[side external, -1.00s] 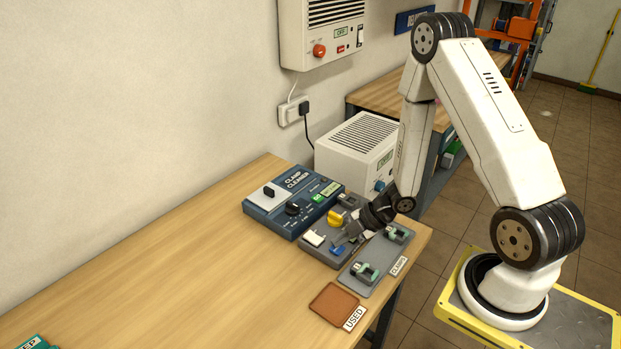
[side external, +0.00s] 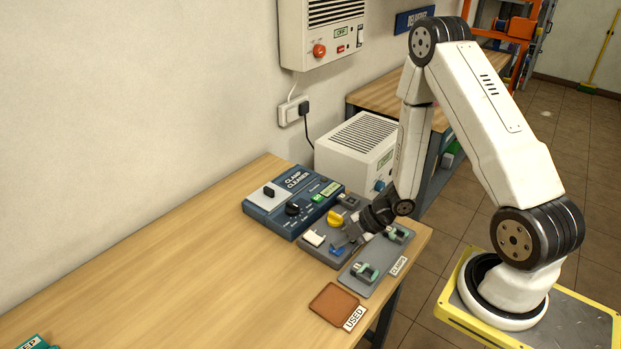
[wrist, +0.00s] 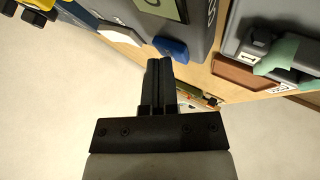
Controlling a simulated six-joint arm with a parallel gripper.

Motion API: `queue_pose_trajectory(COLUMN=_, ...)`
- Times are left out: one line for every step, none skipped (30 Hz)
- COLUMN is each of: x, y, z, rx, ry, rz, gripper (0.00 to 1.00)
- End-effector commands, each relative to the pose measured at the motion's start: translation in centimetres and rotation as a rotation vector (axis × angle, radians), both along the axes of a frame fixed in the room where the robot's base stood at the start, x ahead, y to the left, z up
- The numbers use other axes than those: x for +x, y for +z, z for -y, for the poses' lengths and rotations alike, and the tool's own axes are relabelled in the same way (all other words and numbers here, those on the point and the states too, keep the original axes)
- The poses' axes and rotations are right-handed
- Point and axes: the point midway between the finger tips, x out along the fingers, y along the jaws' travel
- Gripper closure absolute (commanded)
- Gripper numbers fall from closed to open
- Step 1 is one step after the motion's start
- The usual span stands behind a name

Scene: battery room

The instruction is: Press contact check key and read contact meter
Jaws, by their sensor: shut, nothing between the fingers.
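A grey unit (side external: 312,256) on the bench carries a yellow knob (side external: 335,218), a white key (side external: 314,238) and a blue key (side external: 338,250). Which key is the contact check key cannot be read. My gripper (side external: 346,239) is shut and empty, its fingertips close to the blue key. In the wrist view my shut fingertips (wrist: 160,62) sit just beside the blue key (wrist: 170,47); whether they touch it cannot be told. A greenish display (wrist: 168,8) shows partly at the top edge there, its reading cut off; it may be the contact meter.
The blue clamp cleaner (side external: 293,202) stands behind the grey unit. A grey clamps tray (side external: 378,264) with green clamps lies to the right, and a brown used tray (side external: 333,303) in front.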

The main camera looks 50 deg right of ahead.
Motion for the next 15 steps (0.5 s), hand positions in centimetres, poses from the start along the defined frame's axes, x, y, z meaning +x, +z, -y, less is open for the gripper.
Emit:
queue_pose_trajectory(x=-0.01, y=-0.02, z=0.02, rx=-0.001, ry=-0.001, rz=0.0, gripper=1.0)
queue_pose_trajectory(x=-0.01, y=-0.02, z=0.02, rx=-0.001, ry=0.0, rz=-0.001, gripper=1.0)
queue_pose_trajectory(x=-0.01, y=-0.02, z=0.02, rx=-0.001, ry=0.0, rz=-0.001, gripper=1.0)
queue_pose_trajectory(x=-0.01, y=-0.02, z=0.02, rx=-0.001, ry=0.0, rz=-0.001, gripper=1.0)
queue_pose_trajectory(x=0.0, y=0.0, z=0.02, rx=-0.001, ry=0.0, rz=-0.001, gripper=1.0)
queue_pose_trajectory(x=0.0, y=0.02, z=0.01, rx=-0.001, ry=0.0, rz=-0.001, gripper=1.0)
queue_pose_trajectory(x=0.0, y=0.06, z=0.02, rx=-0.001, ry=0.0, rz=-0.001, gripper=1.0)
queue_pose_trajectory(x=0.0, y=0.11, z=0.02, rx=-0.001, ry=0.0, rz=-0.001, gripper=1.0)
queue_pose_trajectory(x=0.0, y=0.19, z=0.02, rx=-0.001, ry=0.001, rz=-0.001, gripper=1.0)
queue_pose_trajectory(x=0.0, y=0.27, z=0.02, rx=-0.001, ry=0.001, rz=-0.001, gripper=1.0)
queue_pose_trajectory(x=0.0, y=0.37, z=0.02, rx=-0.001, ry=0.001, rz=-0.001, gripper=1.0)
queue_pose_trajectory(x=0.0, y=0.52, z=0.03, rx=-0.001, ry=0.001, rz=-0.001, gripper=1.0)
queue_pose_trajectory(x=0.02, y=0.64, z=0.04, rx=-0.001, ry=0.0, rz=0.0, gripper=1.0)
queue_pose_trajectory(x=0.03, y=0.77, z=0.03, rx=-0.001, ry=0.0, rz=0.0, gripper=1.0)
queue_pose_trajectory(x=0.03, y=0.94, z=0.04, rx=-0.001, ry=-0.001, rz=0.0, gripper=1.0)
